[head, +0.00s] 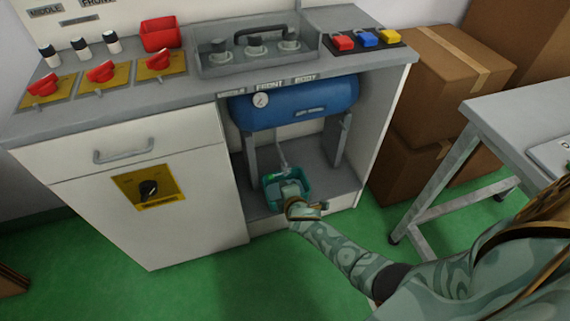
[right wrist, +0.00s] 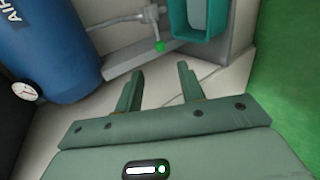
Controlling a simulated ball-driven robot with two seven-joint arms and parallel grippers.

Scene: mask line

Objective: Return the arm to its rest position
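My right arm reaches in from the lower right of the head view. Its gripper (head: 291,188) is low at the open bay of the cabinet, in front of the teal bin (head: 271,183). In the right wrist view the two fingers of the gripper (right wrist: 160,85) stand apart with nothing between them. The teal bin (right wrist: 180,22) shows beyond the fingertips there, and a pipe with a small green-tipped valve (right wrist: 157,30) is left of it. My left gripper is not in view.
A blue tank (head: 290,103) with a gauge stands above the bay floor. The counter (head: 200,80) overhangs it, carrying red-handled valves and a clear cover (head: 255,50). Cardboard boxes (head: 440,70) and a grey table (head: 520,115) stand right. Green floor (head: 215,285) is open in front.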

